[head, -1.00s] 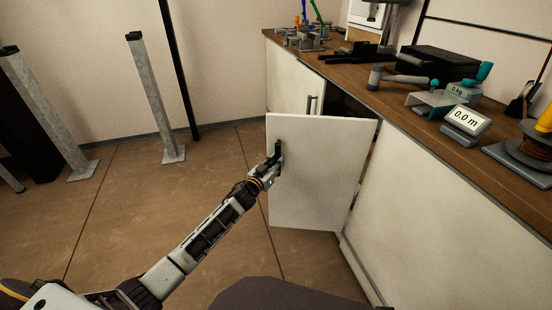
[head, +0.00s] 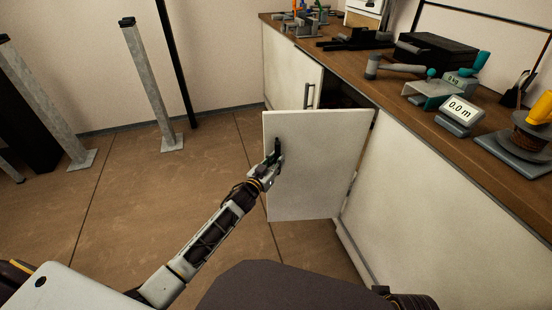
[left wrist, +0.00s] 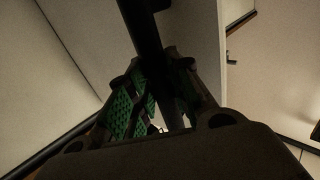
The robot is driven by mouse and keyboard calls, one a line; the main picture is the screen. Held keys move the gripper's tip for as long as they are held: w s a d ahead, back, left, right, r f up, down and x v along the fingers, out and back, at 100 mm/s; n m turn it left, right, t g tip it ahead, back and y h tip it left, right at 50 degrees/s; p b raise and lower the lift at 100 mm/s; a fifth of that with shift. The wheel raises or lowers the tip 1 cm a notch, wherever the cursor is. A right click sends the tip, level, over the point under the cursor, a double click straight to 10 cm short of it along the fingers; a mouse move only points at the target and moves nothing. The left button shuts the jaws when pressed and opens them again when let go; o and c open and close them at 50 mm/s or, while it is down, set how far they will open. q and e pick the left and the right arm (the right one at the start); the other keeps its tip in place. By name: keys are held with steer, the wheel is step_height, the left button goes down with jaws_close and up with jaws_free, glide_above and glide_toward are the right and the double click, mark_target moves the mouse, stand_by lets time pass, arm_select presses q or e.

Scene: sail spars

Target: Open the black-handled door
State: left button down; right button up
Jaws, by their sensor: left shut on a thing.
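The black-handled door (head: 318,165) is a white cabinet door that stands swung out from the counter, hinged on its right edge. Its black handle (head: 277,146) is near the door's left edge. My left gripper (head: 272,163) is shut on the handle. In the left wrist view the dark handle bar (left wrist: 146,32) runs down between the green-padded fingers (left wrist: 155,105), and the door's edge shows beside it. My right gripper is not in view.
A dark opening shows behind the door's top edge. Another white door with a grey handle (head: 309,96) is to its left. The wooden counter (head: 398,120) holds tools and a small display. Grey posts (head: 150,85) stand at the left. The floor (head: 150,210) between is clear.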

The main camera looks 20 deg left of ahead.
arm_select(q)
steer(key=shift+s+d+r, duration=0.1)
steer(key=shift+s+d+p, duration=0.35)
steer(key=shift+s+d, duration=0.1)
steer(key=shift+s, duration=0.3)
steer(key=shift+s+d+p, duration=0.3)
steer(key=shift+s+d, duration=0.2)
steer(key=shift+s, duration=0.2)
steer(key=shift+s+d+p, duration=0.35)
steer(key=shift+s+d, duration=0.1)
steer(key=shift+s, duration=0.3)
steer(key=c, duration=1.2)
jaws_free()
steer(key=shift+s+a, duration=0.1)
steer(key=v, duration=1.1)
steer(key=shift+s, duration=0.3)
steer(key=shift+a, duration=0.1)
steer(key=shift+a, duration=0.1)
